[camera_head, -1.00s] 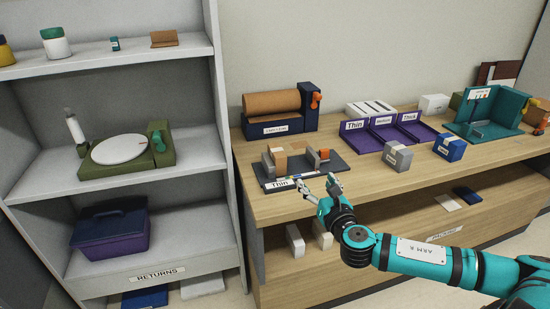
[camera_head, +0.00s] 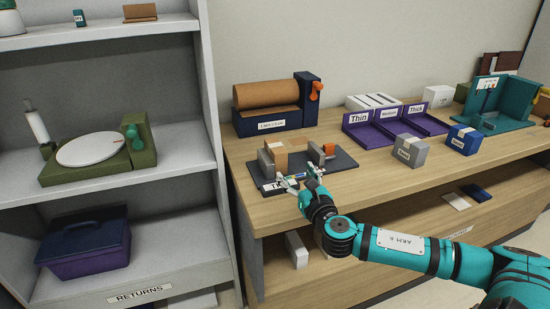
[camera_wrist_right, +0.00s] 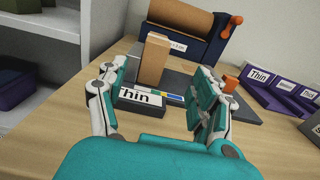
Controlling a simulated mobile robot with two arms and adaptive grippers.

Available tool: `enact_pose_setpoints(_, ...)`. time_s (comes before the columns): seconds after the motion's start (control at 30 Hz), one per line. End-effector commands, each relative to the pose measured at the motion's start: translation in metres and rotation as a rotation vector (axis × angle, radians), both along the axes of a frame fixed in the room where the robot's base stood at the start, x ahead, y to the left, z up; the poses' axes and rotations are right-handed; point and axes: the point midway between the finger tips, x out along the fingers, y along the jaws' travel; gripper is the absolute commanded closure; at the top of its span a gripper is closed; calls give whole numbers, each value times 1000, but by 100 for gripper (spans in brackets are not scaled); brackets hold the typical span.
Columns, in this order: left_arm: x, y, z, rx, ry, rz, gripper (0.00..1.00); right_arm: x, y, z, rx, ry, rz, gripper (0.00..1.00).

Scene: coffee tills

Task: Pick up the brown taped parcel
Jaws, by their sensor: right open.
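The brown parcel (camera_head: 274,158) stands upright on a dark grey base (camera_head: 343,161) at the left end of the wooden counter, next to a grey block. It also shows in the right wrist view (camera_wrist_right: 153,60), ahead of and between my fingers. My right gripper (camera_head: 303,177) is open and empty at the front edge of the base, just in front of the parcel. In the right wrist view its two fingers (camera_wrist_right: 160,88) are spread on either side of a "Thin" label (camera_wrist_right: 138,97). I cannot make out tape on the parcel. My left gripper is out of view.
A paper roll holder (camera_head: 268,112) stands behind the base. An orange block (camera_head: 329,150) is on its right part. Purple trays (camera_head: 370,135), a grey box (camera_head: 410,149) and a blue box (camera_head: 463,139) stand to the right. A grey shelf (camera_head: 190,170) is at left.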

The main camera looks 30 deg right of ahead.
Motion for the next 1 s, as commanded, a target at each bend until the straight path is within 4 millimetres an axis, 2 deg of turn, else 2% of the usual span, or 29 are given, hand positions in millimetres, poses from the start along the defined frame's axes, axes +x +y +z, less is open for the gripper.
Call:
enact_pose_setpoints(0.1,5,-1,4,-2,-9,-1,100,27,-7,3,3,-5,-3,33)
enact_pose_setpoints(0.3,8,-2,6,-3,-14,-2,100,66,-15,2,3,-2,0,33)
enact_pose_setpoints(0.4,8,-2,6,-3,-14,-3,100,79,-18,1,3,-2,-1,33)
enact_pose_setpoints(0.57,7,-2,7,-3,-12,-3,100,88,-20,0,1,1,1,33)
enact_pose_setpoints(0.8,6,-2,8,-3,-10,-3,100,121,-21,-1,3,-2,-1,33)
enact_pose_setpoints(1.0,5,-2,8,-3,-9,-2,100,137,-25,-2,0,2,2,33)
